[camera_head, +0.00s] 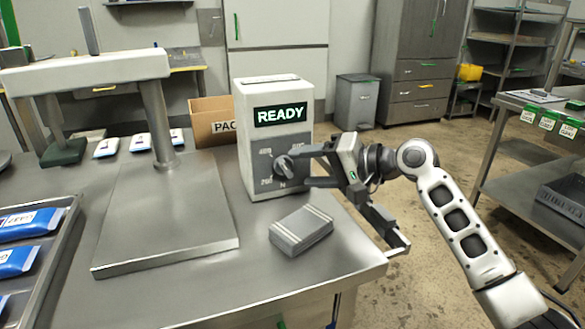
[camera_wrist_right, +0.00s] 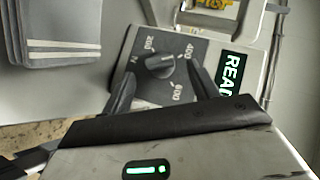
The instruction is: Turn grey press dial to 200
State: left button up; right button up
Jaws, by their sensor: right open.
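The grey press control box (camera_head: 252,170) stands on the steel table, with a lit green READY display (camera_head: 280,114). Its grey dial (camera_head: 284,166) is on the front panel, among the marks 200, 400 and 600. My right gripper (camera_head: 304,167) is open in front of the panel, fingers pointing at the dial. In the right wrist view the dial (camera_wrist_right: 159,66) lies between the two open fingers (camera_wrist_right: 163,72), with no clear contact. I cannot tell exactly which mark the dial points to. My left gripper is not in view.
A grey block with pale stripes (camera_head: 301,231) lies on the table below the box. A press with a flat plate (camera_head: 165,225) stands to the left. A tray (camera_head: 55,262) of blue packets is at far left. A cardboard box (camera_head: 212,128) is behind.

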aim_at(290, 169)
jog(key=shift+x, duration=2.1)
